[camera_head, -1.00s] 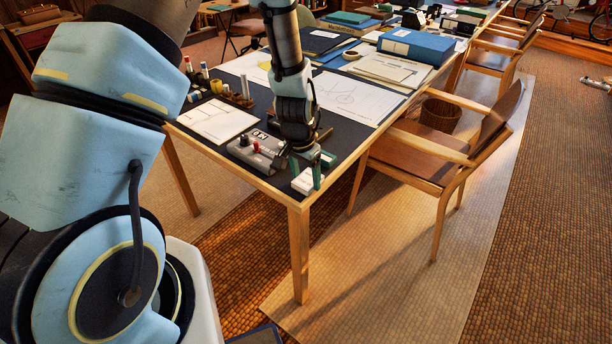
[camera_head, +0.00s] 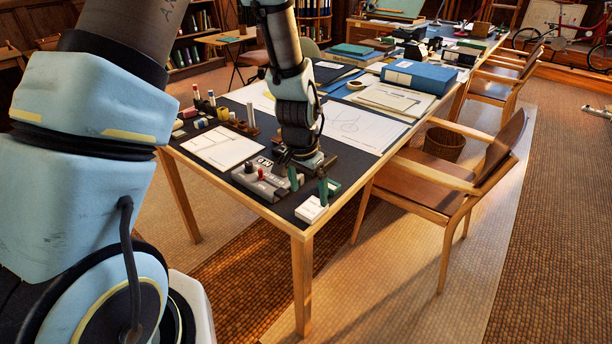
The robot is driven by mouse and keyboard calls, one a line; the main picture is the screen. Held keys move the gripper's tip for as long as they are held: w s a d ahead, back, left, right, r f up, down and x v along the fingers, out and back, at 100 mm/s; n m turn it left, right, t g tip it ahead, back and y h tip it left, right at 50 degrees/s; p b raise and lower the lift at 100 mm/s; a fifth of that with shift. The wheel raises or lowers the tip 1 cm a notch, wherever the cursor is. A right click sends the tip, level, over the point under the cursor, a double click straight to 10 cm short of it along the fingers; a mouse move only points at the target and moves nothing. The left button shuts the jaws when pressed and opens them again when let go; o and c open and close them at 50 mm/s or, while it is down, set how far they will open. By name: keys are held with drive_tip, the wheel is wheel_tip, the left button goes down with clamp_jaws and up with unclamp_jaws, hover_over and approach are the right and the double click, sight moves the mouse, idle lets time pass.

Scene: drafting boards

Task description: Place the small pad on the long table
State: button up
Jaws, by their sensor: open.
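The small pad (camera_head: 311,209) is a small white block lying on the dark top near the front corner of the long table (camera_head: 255,199). My gripper (camera_head: 308,196) points down over that corner. Its two green fingers are spread apart, with nothing held between them. The fingertips are just above and behind the pad in the picture. I cannot tell the exact gap between them and the pad.
A grey device with a red knob (camera_head: 262,181) sits left of the gripper. Drawing sheets (camera_head: 221,147), small bottles and a blue box (camera_head: 418,76) lie farther along the table. A wooden chair (camera_head: 440,185) stands at the right side.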

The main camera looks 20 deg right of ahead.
sight(306, 213)
wheel_tip(306, 213, up, 6)
drive_tip(key=b, duration=0.1)
drive_tip(key=a+r+n, duration=0.2)
drive_tip(key=a+n, duration=0.1)
drive_tip(key=a, duration=0.7)
drive_tip(key=s+a+r+n+y, duration=0.1)
drive_tip(key=a+r+n, duration=0.2)
drive_tip(key=a, duration=0.6)
drive_tip(key=a+r+n, duration=0.2)
drive_tip(key=a+n, duration=0.3)
drive_tip(key=a, duration=0.5)
drive_tip(key=shift+s+a+r+t, duration=0.15)
drive_tip(key=shift+s+a+t, duration=0.15)
drive_tip(key=shift+a+t, duration=0.1)
